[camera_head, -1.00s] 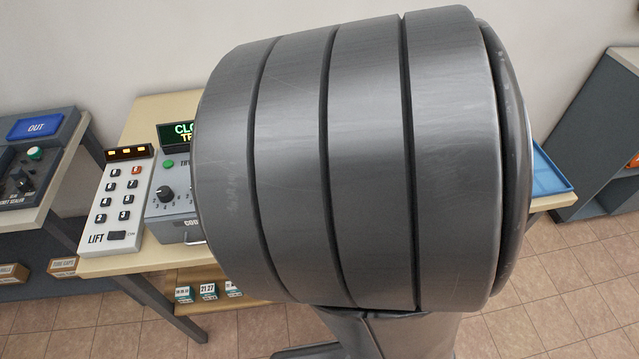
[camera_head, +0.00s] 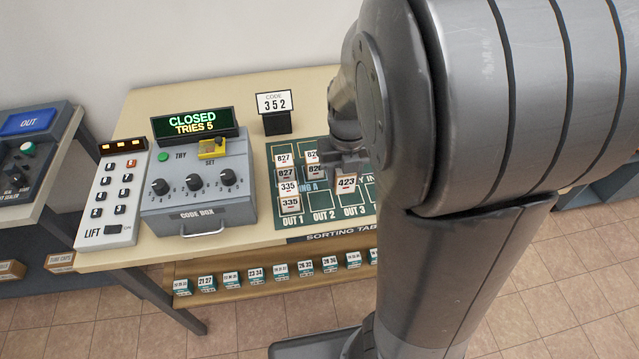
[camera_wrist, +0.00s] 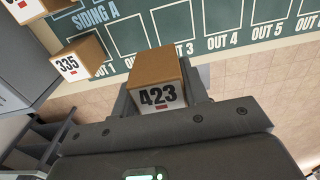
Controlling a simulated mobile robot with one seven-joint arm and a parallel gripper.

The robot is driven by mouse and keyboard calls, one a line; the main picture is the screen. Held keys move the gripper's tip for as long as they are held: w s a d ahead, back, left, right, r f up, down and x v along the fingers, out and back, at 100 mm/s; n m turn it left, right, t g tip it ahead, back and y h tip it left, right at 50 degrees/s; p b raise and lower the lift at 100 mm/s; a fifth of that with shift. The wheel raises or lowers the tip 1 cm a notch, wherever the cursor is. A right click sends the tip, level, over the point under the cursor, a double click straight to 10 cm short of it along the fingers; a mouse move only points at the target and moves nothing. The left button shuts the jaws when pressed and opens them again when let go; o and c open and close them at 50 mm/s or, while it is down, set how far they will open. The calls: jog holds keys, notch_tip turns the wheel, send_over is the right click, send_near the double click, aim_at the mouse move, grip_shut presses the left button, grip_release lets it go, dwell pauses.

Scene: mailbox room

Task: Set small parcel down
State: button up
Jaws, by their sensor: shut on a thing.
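The small parcel labelled 423 (camera_head: 347,184) is a brown box with a white front. It is between the fingers of my gripper (camera_head: 344,162), low over the green sorting mat (camera_head: 322,205) by the OUT 3 column. In the wrist view the parcel (camera_wrist: 158,72) sits upright between the dark fingers of my gripper (camera_wrist: 162,92), which are shut on it. I cannot tell whether its underside touches the mat. My arm hides the mat's right part in the head view; the wrist view shows bare outlined spaces there.
Several other parcels, such as one marked 335 (camera_head: 290,204), stand in the OUT 1 and OUT 2 columns, close left. A code box (camera_head: 199,185) reading CLOSED, TRIES 5, a lift keypad (camera_head: 112,198) and a code card stand 352 (camera_head: 275,112) share the table.

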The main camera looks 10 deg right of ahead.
send_over(321, 201)
notch_tip(321, 201, down, 3)
jog(key=shift+f, duration=2.05)
jog(key=shift+f, duration=0.1)
jog(key=o, duration=1)
